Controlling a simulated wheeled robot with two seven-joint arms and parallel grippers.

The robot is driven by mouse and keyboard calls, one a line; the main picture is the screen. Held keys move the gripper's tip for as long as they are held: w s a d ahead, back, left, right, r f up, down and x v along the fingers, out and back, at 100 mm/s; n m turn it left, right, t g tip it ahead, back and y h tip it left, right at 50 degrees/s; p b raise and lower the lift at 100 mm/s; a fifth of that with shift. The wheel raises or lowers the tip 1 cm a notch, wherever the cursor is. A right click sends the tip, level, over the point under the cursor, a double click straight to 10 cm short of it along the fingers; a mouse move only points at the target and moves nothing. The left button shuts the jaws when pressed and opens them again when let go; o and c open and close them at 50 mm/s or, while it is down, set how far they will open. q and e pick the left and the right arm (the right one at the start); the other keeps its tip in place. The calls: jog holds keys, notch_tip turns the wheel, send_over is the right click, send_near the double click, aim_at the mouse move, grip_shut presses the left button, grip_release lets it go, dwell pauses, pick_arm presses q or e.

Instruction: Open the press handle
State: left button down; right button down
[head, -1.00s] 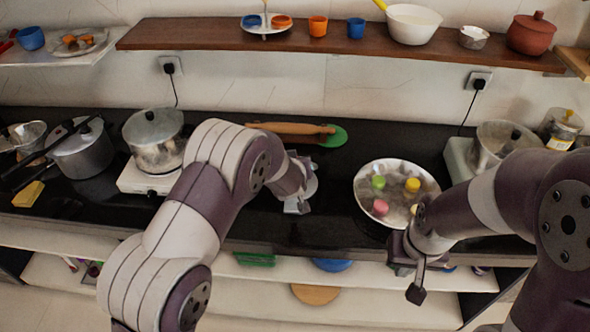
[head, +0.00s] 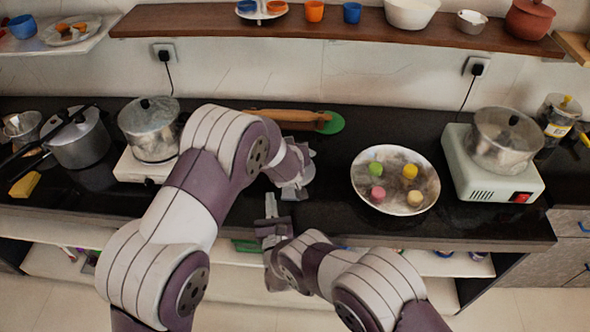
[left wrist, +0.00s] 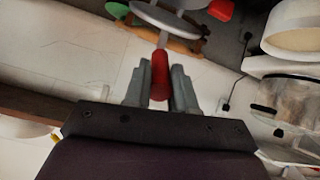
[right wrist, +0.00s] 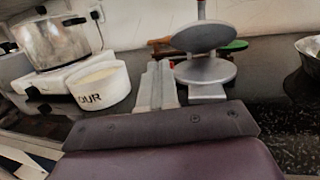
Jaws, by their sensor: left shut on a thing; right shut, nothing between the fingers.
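The press shows in the right wrist view as two grey round plates on a small base. The upper plate (right wrist: 202,36) stands above the lower plate (right wrist: 206,71), with a gap visible between them. Its red press handle (left wrist: 160,78) is between my left gripper's fingers (left wrist: 160,85), which are shut on it. In the head view my left gripper (head: 296,178) hides most of the press. My right gripper (head: 270,212) is shut and empty at the counter's front edge. In the right wrist view its fingers (right wrist: 158,85) are just left of the press plates.
A white container (right wrist: 103,88) is left of the right fingers. A round tray (head: 376,200) with several coloured pieces stands to the right on the black counter (head: 470,215). A rolling pin (head: 285,115) lies behind the press. Pots on stoves stand left and right (head: 505,140).

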jog(key=d+h, duration=0.1)
jog(key=d, duration=0.1)
jog(key=d+m+h, duration=0.1)
jog(key=w+d+m+h, duration=0.1)
jog(key=d, duration=0.1)
jog(key=shift+d+t+h, duration=0.3)
jog(key=shift+d, duration=0.05)
pick_arm(q)
jog(key=shift+a, duration=0.1)
pick_arm(e)
jog(key=shift+w+d+r, duration=0.1)
jog(key=shift+w+d, duration=0.05)
jog(key=shift+w, duration=0.1)
pick_arm(q)
jog(key=shift+r, duration=0.1)
pick_arm(e)
jog(key=w, duration=0.3)
jog(key=w+r, duration=0.1)
jog(key=w, duration=0.5)
jog(key=shift+w+r, duration=0.1)
jog(key=shift+r, duration=0.2)
